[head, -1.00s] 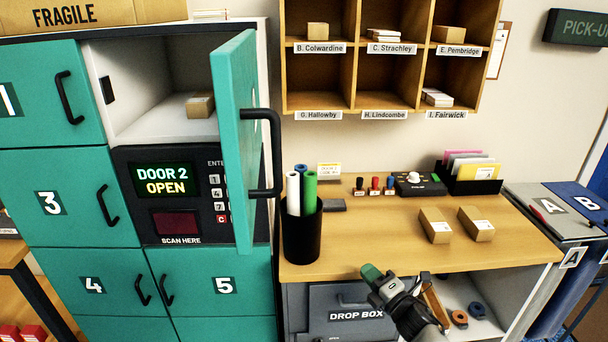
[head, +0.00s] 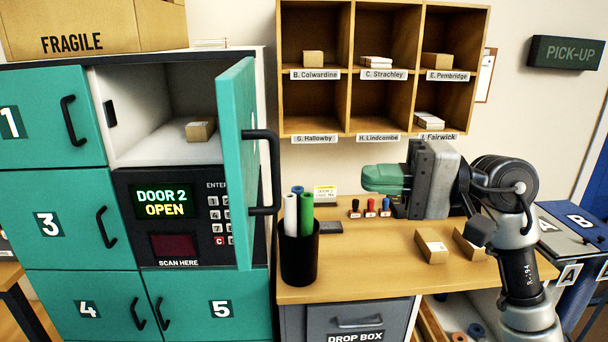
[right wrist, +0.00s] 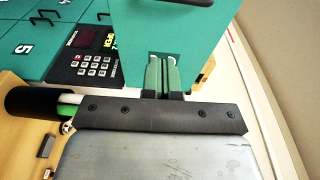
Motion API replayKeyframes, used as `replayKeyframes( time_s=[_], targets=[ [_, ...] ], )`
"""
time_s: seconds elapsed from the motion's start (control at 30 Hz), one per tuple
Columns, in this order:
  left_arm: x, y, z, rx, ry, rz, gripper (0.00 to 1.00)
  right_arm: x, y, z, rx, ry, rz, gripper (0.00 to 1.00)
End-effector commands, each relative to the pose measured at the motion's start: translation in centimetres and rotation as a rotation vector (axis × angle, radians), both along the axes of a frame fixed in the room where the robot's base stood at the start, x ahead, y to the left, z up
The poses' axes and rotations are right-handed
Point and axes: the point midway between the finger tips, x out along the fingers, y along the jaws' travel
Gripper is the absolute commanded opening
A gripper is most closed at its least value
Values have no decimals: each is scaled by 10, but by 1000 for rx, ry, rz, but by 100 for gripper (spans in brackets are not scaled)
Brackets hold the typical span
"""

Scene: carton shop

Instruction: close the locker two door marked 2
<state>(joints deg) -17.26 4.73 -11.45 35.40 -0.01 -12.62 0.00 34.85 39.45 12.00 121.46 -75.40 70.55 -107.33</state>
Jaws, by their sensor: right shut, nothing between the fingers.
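The locker two door (head: 236,165) is a teal panel with a black bar handle (head: 272,172). It stands swung wide open, seen nearly edge-on in the head view. Its compartment (head: 150,125) is open, with a small brown parcel (head: 200,130) inside. The locker screen (head: 162,203) reads "DOOR 2 OPEN". My right gripper (head: 368,178) has green fingers shut and empty. It is above the desk, right of the door and apart from it. In the right wrist view the fingers (right wrist: 163,75) point toward the teal door panel (right wrist: 170,30). My left gripper is out of view.
A black cup (head: 299,255) of coloured rolls stands on the desk (head: 375,275) close by the door's right side. Pigeonholes (head: 347,70) hang on the wall above. Stamps (head: 370,208) and parcels (head: 431,246) are on the desk below my right arm.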

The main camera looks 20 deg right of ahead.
Motion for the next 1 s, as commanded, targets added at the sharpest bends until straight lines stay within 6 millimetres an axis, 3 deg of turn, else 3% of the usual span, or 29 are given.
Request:
replayKeyframes(
  time_s=[0.03, 0.3, 0.5, 1.0],
  targets=[
    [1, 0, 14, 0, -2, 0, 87, 4, 11, 7, 4, 2, 6, 0],
    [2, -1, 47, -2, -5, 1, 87, 29, 64, 7, 7, 3, 5, 0],
    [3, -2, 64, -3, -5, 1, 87, 19, 88, 3, 6, 5, 3, 0],
    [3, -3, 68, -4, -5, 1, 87, 16, 98, -1, 5, 5, 1, 0]
  ],
)
